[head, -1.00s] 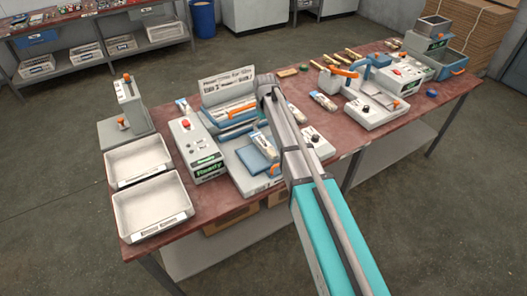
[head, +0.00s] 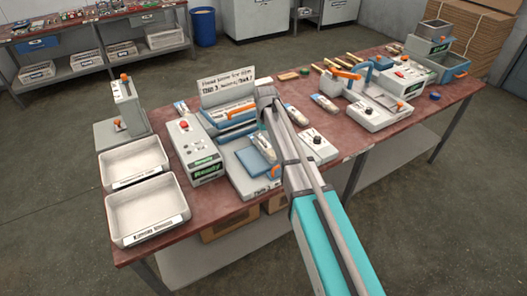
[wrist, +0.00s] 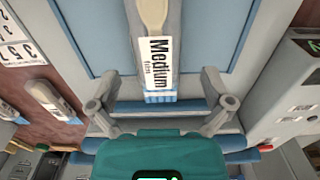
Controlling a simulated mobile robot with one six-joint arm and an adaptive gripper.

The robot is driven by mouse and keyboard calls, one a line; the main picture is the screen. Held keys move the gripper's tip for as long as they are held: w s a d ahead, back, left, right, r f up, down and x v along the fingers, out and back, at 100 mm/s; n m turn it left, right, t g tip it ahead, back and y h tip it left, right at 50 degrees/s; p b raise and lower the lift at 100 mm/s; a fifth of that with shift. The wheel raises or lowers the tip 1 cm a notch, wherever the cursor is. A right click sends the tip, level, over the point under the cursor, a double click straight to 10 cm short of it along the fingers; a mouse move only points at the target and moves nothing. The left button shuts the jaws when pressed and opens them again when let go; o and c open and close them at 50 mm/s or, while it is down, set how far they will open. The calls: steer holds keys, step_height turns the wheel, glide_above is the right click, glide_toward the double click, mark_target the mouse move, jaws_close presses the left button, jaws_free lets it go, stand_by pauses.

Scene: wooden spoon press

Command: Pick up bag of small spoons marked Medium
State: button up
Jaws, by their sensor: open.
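A clear bag marked Medium (wrist: 157,65), with a pale wooden spoon inside, lies straight ahead of my gripper in the wrist view. Its white label faces the camera, and a blue striped band crosses its near end. My gripper (wrist: 163,104) is open, one finger on each side of the bag's near end, with nothing held. I cannot tell whether the fingers are level with the bag. In the head view a bag (head: 265,147) lies on the press with the blue plate, left of my arm; its label is too small to read. My fingers are hidden there.
Other bags lie on the table, one right of my arm (head: 296,114) and one farther right (head: 325,103). A grey control box marked Ready (head: 197,150) and two white trays (head: 148,214) stand left. A second machine (head: 383,105) stands right.

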mark_target(267, 147)
steer(key=shift+f, duration=0.15)
steer(key=shift+d+f+b, duration=0.2)
steer(key=shift+f+b, duration=2.3)
steer(key=shift+b, duration=0.1)
steer(key=shift+c, duration=0.3)
steer(key=c, duration=0.9)
steer(key=shift+o, duration=0.2)
steer(key=shift+r, duration=0.2)
